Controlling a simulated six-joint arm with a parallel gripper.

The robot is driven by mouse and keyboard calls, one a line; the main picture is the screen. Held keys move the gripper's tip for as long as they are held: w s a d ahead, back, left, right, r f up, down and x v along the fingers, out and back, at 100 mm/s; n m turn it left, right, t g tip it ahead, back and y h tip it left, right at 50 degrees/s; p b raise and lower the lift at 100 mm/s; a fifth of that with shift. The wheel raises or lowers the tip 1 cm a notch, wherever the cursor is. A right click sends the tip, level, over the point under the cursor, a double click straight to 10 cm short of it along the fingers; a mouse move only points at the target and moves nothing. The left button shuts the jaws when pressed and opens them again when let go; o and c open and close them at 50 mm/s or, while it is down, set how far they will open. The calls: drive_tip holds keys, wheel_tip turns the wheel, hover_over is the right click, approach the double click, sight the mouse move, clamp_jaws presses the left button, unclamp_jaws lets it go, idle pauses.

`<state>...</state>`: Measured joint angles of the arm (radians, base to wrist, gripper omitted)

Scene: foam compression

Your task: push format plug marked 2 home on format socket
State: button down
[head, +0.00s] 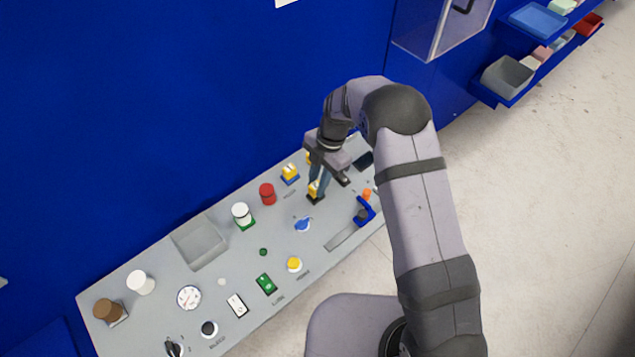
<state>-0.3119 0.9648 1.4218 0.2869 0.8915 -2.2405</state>
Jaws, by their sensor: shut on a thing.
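The plug is upright at a dark base (315,199), which looks like the format socket. I cannot tell how far the plug sits in it, as the fingers hide part of both. Another yellow piece (290,171) stands on a blue base to the left, and a bit of yellow (308,158) shows behind my gripper. The number marks are too small to read.
The grey panel (255,255) carries a red cylinder (267,194), a white cylinder on green (241,213), a blue knob (303,224) and a blue lever (365,211) near the gripper. A shallow recess (199,242) lies to the left. A blue wall (180,100) rises behind.

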drive_tip(key=shift+f+b, duration=0.65)
drive_tip(key=shift+f, duration=0.05)
drive_tip(key=c, duration=1.5)
unclamp_jaws()
drive_tip(key=shift+r, duration=0.1)
drive_tip(key=b+v, duration=0.2)
drive_tip(key=v, duration=0.5)
drive_tip(key=shift+r+b, duration=0.1)
drive_tip(key=shift+b, duration=0.2)
drive_tip(key=s+d+r+m+t+h, duration=0.1)
drive_tip(key=s+d+r+m, duration=0.4)
drive_tip(key=s+d+m, duration=0.9)
drive_tip(key=s+m, duration=0.2)
drive_tip(key=m, duration=0.1)
drive_tip(key=s+d+m, duration=0.2)
drive_tip(key=s+m, duration=0.1)
drive_tip(key=m, duration=0.2)
drive_tip(key=s+d+m+t+h, duration=0.1)
drive_tip(key=s+d+m, duration=0.1)
drive_tip(key=m, duration=0.3)
drive_tip(key=shift+s+d+f, duration=0.25)
drive_tip(key=shift+s+f, duration=0.1)
drive_tip(key=shift+s, duration=0.25)
